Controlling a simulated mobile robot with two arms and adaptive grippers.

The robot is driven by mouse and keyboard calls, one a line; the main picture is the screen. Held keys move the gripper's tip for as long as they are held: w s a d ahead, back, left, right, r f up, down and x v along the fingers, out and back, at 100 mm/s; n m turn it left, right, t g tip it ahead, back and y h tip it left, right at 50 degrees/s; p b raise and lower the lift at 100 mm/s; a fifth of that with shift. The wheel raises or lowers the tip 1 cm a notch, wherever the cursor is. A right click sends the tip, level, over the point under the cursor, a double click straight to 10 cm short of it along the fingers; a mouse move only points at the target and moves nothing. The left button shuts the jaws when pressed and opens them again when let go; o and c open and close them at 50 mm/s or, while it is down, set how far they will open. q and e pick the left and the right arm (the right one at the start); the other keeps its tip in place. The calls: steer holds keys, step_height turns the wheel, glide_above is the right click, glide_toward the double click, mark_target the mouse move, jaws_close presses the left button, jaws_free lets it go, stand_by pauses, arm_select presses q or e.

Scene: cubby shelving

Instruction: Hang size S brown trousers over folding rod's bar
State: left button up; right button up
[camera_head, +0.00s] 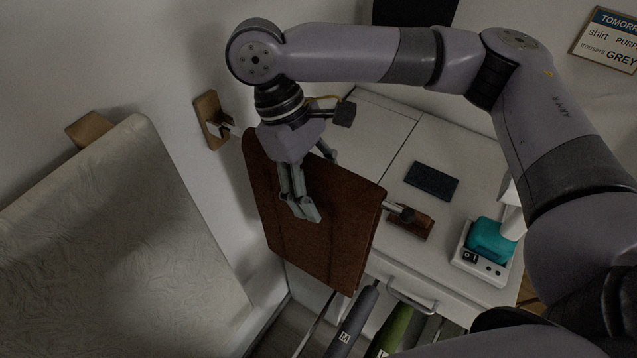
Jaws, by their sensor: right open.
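The brown trousers (325,250) are folded over the folding rod's bar and hang down in a broad panel, their top edge slanting down to the right. The folding rod (403,213) shows only at its dark-tipped end and its wooden mount; the trousers cover the rest of the bar. No size mark shows on the trousers. My right gripper (318,185) is open at the trousers' upper edge. One finger is in front of the brown cloth and the other is near the top edge on the far side. My left gripper is not in view.
A white cabinet (375,130) stands behind, with a dark flat object (432,181) and a turquoise-and-white device (489,241) on top. A wooden wall hook (212,120) is left of the trousers. A pale padded board (120,240) fills the left. Rolled garments (352,322) lie below.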

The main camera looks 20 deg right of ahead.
steer(key=shift+w+a+r, duration=0.2)
steer(key=shift+w+r, duration=0.05)
steer(key=shift+r, duration=0.15)
steer(key=v, duration=1.1)
steer(key=shift+s, duration=0.1)
